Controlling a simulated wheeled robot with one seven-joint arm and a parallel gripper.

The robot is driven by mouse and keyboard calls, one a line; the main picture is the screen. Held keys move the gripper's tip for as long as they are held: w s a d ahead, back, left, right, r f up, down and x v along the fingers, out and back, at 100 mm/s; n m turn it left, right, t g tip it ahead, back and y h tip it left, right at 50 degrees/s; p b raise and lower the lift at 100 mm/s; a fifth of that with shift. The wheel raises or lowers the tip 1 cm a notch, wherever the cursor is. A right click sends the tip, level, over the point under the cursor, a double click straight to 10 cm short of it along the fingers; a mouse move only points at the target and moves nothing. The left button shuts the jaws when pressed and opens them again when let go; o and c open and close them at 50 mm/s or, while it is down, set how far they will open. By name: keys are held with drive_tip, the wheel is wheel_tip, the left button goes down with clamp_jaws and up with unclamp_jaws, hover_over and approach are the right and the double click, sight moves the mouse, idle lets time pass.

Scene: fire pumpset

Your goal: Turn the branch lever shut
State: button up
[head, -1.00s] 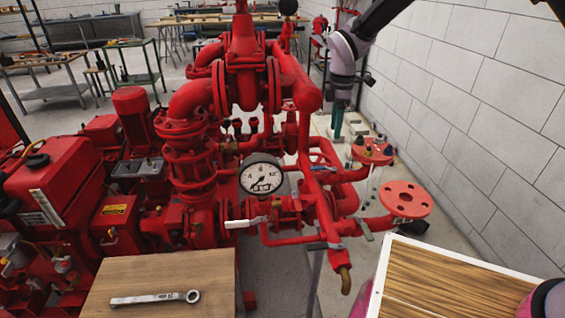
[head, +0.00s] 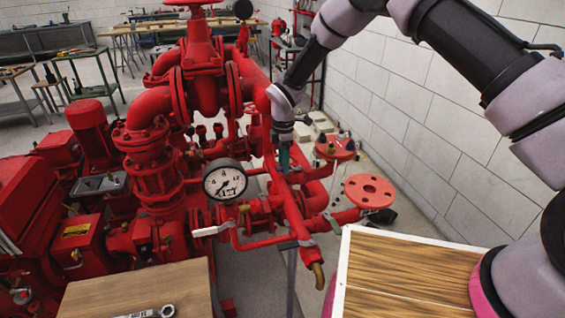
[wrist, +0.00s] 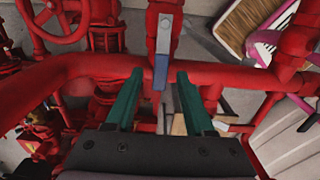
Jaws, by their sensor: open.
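My gripper (head: 284,160) with teal fingers points down over the red pipework, right of the gauge in the head view. In the wrist view my gripper (wrist: 160,74) is open, its two fingers apart. A lever with a blue-grey end (wrist: 160,72) appears between the fingertips, with a gap on each side; I cannot tell how far below them it is. The head view shows a white lever (head: 212,230) below the gauge and a small grey lever (head: 333,222) on the pipe to the right flange. I cannot tell which one the wrist view shows.
A pressure gauge (head: 225,180) stands left of my gripper. A round red flange (head: 370,191) is to the right. A bench with a wrench (head: 155,312) is at front left. A handwheel (wrist: 58,18) shows in the wrist view. A block wall bounds the right.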

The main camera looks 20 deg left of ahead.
clamp_jaws()
idle(1.5)
